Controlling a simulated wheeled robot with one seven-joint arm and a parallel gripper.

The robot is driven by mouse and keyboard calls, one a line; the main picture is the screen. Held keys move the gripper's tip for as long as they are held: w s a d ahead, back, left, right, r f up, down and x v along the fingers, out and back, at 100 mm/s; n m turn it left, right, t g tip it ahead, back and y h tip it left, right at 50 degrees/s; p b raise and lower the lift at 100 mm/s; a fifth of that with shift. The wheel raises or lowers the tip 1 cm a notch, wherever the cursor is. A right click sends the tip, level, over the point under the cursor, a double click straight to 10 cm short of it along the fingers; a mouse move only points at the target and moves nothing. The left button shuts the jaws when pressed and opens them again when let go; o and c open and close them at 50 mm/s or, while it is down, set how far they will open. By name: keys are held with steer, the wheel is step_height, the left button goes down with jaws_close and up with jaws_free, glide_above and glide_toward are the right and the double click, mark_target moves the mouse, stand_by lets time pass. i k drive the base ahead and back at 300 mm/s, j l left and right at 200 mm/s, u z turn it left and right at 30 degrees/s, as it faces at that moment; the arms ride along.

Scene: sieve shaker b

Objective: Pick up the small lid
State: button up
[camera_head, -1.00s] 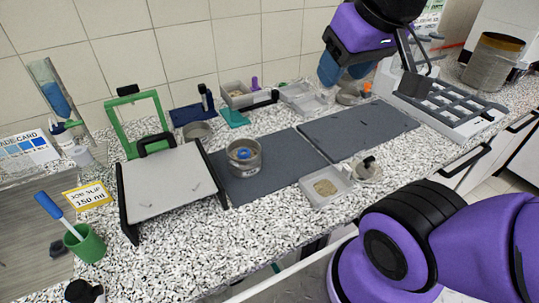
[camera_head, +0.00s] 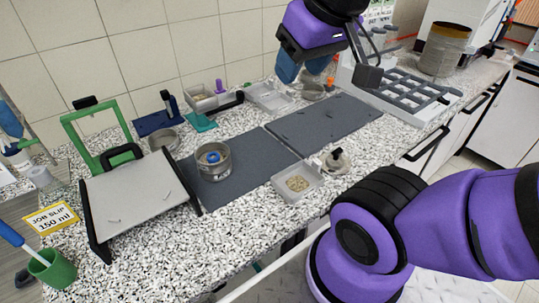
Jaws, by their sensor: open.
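A small round metal lid with a black knob (camera_head: 336,162) lies on the speckled counter, just right of a square tray of grains. I take it to be the small lid. My gripper (camera_head: 304,70), purple with blue fingers, hangs over the back of the counter, above and behind the lid and well apart from it. Its fingers are open, and no object shows between them.
A metal sieve pan (camera_head: 212,162) with a blue item inside stands on a dark mat (camera_head: 240,165). The grain tray (camera_head: 297,183) is close to the lid. A grey rack (camera_head: 405,95) stands at the back right. Bare counter (camera_head: 260,235) lies in front.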

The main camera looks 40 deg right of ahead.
mark_target(334, 163)
steer(key=k+l+z, duration=0.1)
steer(key=z, duration=0.3)
steer(key=l+z, duration=0.35)
steer(key=k+l+z, duration=0.1)
steer(key=l+z, duration=0.3)
steer(key=j, duration=0.1)
